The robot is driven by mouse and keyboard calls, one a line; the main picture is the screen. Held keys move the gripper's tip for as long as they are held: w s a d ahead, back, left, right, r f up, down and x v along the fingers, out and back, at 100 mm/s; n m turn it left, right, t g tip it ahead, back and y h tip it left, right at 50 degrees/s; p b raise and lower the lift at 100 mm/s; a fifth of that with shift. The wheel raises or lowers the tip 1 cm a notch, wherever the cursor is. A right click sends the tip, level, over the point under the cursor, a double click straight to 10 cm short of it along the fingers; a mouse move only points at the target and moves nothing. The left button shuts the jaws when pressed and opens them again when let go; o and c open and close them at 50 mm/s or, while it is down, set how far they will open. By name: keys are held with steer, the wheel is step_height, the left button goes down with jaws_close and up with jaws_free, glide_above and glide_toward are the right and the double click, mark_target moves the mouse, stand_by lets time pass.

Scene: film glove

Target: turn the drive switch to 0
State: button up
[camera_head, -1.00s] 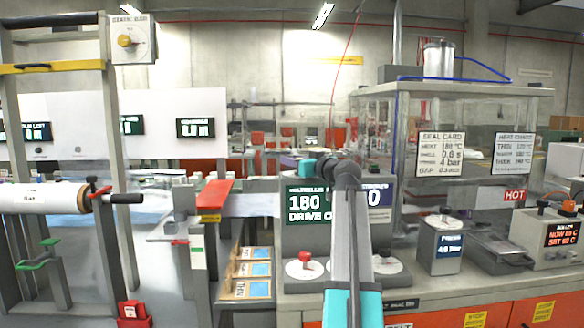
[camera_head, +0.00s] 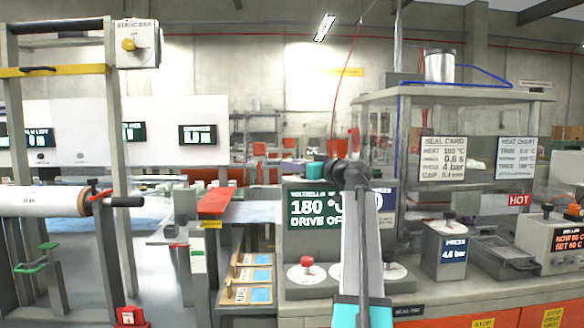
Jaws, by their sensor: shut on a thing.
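The display (camera_head: 313,207) at the middle reads 180 and below it "DRIVE OF", with the rest cut off by my arm. Below it, a red knob (camera_head: 307,263) stands on a white round dial (camera_head: 299,276). A second white dial (camera_head: 398,273) with a dark knob (camera_head: 388,257) lies to the right, partly behind my arm. Which knob is the drive switch I cannot tell, as the labels are unreadable. My arm rises in front of the panel to a dark elbow with a teal cap. My gripper is hidden behind the arm.
A red-topped guide (camera_head: 215,200) and a sample board (camera_head: 250,275) stand left. A glass-sided enclosure, a pressure box (camera_head: 446,247) and a HOT sign (camera_head: 518,200) are right. A film roll (camera_head: 45,200) is far left.

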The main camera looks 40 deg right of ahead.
steer(key=o, duration=1)
steer(key=shift+w, duration=0.1)
steer(key=shift+o, duration=0.2)
steer(key=s, duration=1.4)
steer(key=shift+p, duration=0.45)
steer(key=shift+w, duration=0.1)
